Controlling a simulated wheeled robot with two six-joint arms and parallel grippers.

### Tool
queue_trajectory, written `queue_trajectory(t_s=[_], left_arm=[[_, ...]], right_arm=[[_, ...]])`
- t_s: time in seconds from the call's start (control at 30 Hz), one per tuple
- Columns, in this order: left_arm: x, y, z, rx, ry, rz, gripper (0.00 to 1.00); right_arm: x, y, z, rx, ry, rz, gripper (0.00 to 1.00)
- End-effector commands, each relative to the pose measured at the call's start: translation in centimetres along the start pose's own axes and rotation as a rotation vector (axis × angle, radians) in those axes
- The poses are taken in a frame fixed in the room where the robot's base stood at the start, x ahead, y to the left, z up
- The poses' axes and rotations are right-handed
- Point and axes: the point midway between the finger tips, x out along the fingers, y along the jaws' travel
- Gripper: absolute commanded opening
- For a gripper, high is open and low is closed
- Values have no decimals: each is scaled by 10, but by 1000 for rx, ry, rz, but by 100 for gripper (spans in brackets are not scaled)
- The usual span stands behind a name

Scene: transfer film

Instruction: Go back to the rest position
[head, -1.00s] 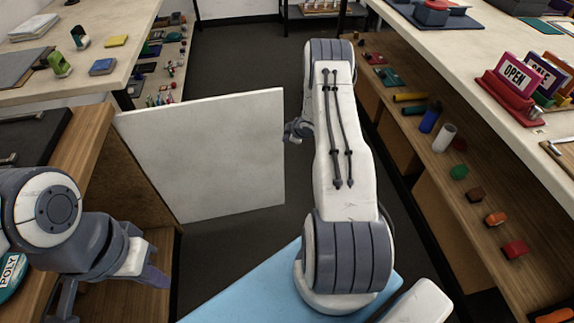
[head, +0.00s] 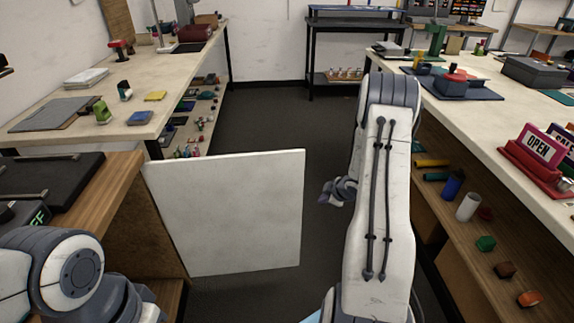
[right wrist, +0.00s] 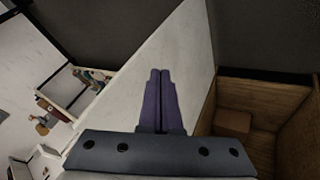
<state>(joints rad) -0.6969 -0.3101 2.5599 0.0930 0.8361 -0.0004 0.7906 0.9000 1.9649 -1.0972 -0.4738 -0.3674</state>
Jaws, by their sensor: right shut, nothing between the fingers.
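My right gripper (head: 338,191) is partly hidden beside my right forearm in the head view. It is over the dark floor, to the right of an open white door (head: 228,215). In the right wrist view its two purple fingers (right wrist: 160,76) are together with nothing between them. The white door (right wrist: 183,60) shows behind them there. My left arm is at the bottom left of the head view, and its fingers are out of the frame.
A wooden cabinet (head: 152,215) adjoins the door at left; its open inside (right wrist: 290,130) shows in the right wrist view. A long bench (head: 508,130) with a lower shelf (head: 465,250) of small items runs along the right. Dark floor (head: 270,115) is clear ahead.

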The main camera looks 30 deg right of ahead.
Motion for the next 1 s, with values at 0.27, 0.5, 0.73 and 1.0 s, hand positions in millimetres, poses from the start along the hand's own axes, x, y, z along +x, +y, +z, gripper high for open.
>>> queue_trajectory(t_s=[0.27, 0.5, 0.73, 1.0], left_arm=[[-2, 0, 0, 0, 0, 0, 0], [-13, 1, -1, 0, 0, 0, 0], [-26, 2, -1, 0, 0, 0, 0], [-38, 3, -2, 0, 0, 0, 0]], right_arm=[[-4, 1, -14, -6, -9, -1, 0], [-54, -16, -138, 1, -112, -9, 0], [-152, -110, -248, 75, -205, -82, 0], [-288, -255, -277, 137, -304, -291, 0]])
